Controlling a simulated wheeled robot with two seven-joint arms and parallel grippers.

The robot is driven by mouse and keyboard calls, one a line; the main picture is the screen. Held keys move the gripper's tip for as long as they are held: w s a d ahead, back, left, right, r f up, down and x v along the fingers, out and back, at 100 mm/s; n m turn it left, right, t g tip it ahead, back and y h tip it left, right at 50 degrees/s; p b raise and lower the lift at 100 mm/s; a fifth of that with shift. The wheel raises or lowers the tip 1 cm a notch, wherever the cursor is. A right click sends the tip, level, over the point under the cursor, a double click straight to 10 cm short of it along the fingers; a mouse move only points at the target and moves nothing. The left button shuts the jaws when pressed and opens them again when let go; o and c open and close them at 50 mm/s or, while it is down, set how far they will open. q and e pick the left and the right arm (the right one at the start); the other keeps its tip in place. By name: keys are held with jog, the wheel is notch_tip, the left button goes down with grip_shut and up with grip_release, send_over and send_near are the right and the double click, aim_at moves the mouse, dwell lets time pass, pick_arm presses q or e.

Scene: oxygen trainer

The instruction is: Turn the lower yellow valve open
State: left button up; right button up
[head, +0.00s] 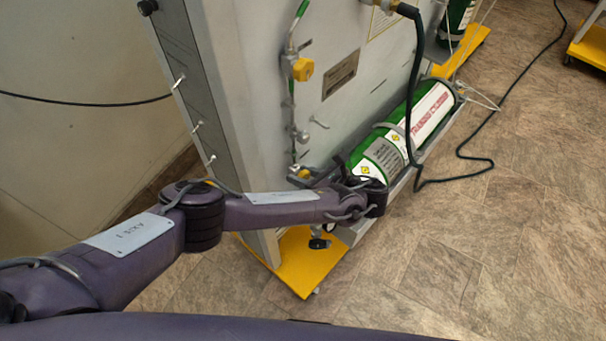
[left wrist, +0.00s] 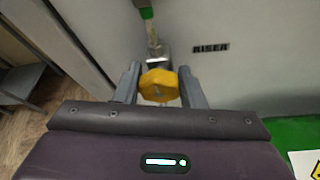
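The lower yellow valve (left wrist: 158,85) is a faceted knob on a pipe fitting, seen in the middle of the left wrist view. It shows in the head view as a small yellow patch (head: 303,173), partly hidden by my left arm. My left gripper (left wrist: 160,84) is open, with one finger on each side of the knob. Narrow gaps seem to show between the fingers and the knob; I cannot tell whether either finger touches it. In the head view the left gripper (head: 314,178) is small and partly hidden behind my arm. My right gripper is in neither view.
A second yellow valve (head: 303,69) sits higher on the same pipe. The grey panel (head: 345,110) stands on a yellow base (head: 300,262). A green cylinder (head: 378,153) lies right of my left wrist. A dark hose (head: 415,110) hangs in front of it. Floor at right is mostly clear.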

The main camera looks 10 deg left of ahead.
pick_arm(q)
jog(key=c, duration=0.5)
jog(key=shift+o, duration=0.2)
jog(key=shift+r+n+p, duration=0.2)
jog(key=shift+n+p, duration=0.1)
jog(key=shift+p, duration=0.45)
jog(key=shift+n+t+h+p, duration=0.4)
jog(key=shift+n+t+p, duration=0.2)
jog(key=shift+p, duration=0.1)
jog(key=shift+f, duration=0.1)
jog(key=shift+f+n+t+p, duration=0.1)
jog(key=shift+n+t+p, duration=0.2)
jog(key=shift+n, duration=0.2)
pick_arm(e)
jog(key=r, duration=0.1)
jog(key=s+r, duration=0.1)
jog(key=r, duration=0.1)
pick_arm(q)
jog(key=shift+s, duration=0.1)
jog(key=o, duration=1)
